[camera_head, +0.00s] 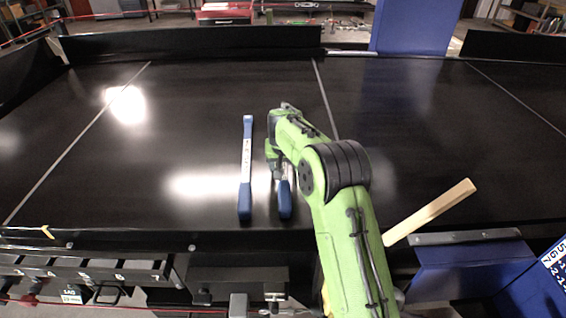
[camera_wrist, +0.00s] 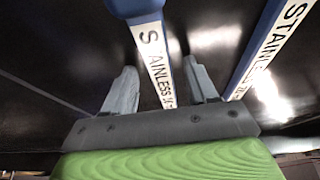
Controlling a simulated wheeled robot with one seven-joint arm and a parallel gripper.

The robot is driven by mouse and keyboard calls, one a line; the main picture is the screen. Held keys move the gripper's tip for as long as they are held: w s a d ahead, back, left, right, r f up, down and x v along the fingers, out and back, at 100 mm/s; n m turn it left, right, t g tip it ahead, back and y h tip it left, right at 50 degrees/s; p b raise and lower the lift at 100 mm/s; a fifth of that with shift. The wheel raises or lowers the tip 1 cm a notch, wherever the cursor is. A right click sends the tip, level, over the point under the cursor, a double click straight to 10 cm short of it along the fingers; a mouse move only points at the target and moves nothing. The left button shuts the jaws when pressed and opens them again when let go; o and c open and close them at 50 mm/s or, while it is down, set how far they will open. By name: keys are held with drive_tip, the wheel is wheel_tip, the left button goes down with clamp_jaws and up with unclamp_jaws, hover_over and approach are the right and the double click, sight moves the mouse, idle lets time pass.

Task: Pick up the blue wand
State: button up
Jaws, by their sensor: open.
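Two blue wands with white "STAINLESS" label strips lie side by side on the black conveyor belt (camera_head: 190,140). The left wand (camera_head: 247,165) shows at full length in the head view. The right wand (camera_head: 285,202) is mostly hidden under my gripper (camera_head: 281,172), with its blue near end showing. In the wrist view, my gripper (camera_wrist: 160,75) is open, with one wand (camera_wrist: 156,58) running between its grey fingers. The other wand (camera_wrist: 268,45) lies outside the right finger. I cannot tell how high the fingers are above the belt.
A pale wooden bar (camera_head: 430,212) lies at the belt's near edge, right of my arm. Black side walls (camera_head: 190,42) and a blue panel (camera_head: 413,27) stand at the back. Grey trays (camera_head: 95,268) line the front left. The belt is clear left of the wands.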

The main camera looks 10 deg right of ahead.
drive_tip(key=shift+w+f, duration=0.1)
drive_tip(key=shift+w, duration=0.05)
drive_tip(key=shift+s, duration=0.25)
drive_tip(key=c, duration=0.5)
clamp_jaws()
drive_tip(key=shift+w+r, duration=0.1)
drive_tip(key=shift+r, duration=0.1)
